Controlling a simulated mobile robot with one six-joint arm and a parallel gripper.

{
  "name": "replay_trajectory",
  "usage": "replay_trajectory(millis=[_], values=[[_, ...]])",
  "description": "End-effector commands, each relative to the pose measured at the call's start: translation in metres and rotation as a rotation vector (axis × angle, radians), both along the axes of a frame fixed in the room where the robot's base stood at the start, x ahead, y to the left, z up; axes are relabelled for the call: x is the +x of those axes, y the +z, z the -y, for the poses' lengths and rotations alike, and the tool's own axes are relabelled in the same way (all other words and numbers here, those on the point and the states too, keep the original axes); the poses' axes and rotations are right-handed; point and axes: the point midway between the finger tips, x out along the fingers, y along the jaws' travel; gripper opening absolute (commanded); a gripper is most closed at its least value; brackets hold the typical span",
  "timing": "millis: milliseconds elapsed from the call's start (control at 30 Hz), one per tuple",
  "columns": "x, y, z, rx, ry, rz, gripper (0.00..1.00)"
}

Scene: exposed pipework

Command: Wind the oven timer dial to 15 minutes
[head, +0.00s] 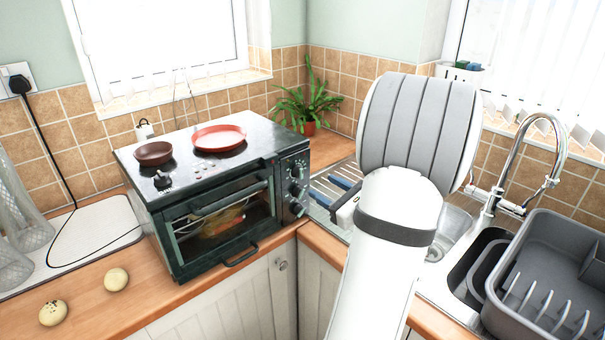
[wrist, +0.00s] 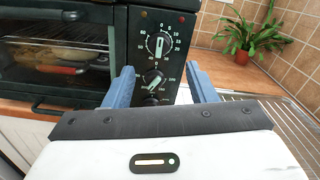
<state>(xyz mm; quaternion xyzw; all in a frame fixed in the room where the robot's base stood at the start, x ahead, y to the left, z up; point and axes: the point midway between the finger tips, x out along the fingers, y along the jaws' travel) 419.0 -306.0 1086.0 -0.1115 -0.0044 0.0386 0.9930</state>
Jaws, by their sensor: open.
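The dark green toaster oven (head: 165,225) stands on the counter, with a column of knobs on its control panel (head: 294,185). In the wrist view the top dial (wrist: 160,43) has a minute-like scale with 0 at the top; its pale pointer stands about upright, near 0. A second dial (wrist: 153,79) below it has a tilted pointer, and a third knob (wrist: 151,100) is partly hidden by my gripper. My gripper (wrist: 159,68) is open and empty, its blue fingers either side of the lower dials in the picture. I cannot tell any contact. In the head view my arm mostly hides it.
A red plate (head: 219,138) and a brown bowl (head: 153,153) sit on the oven top. A potted plant (head: 309,110) stands behind it. A sink (head: 455,235) and grey dish rack (head: 548,270) lie right. Two round buns (head: 116,279) lie on the left counter.

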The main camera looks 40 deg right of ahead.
Motion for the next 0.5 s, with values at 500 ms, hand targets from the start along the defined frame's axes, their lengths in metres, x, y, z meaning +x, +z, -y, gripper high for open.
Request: replay_trajectory(millis=[500], values=[[0.07,0.001,-0.007,0.001,0.002,0.0,0.51]])
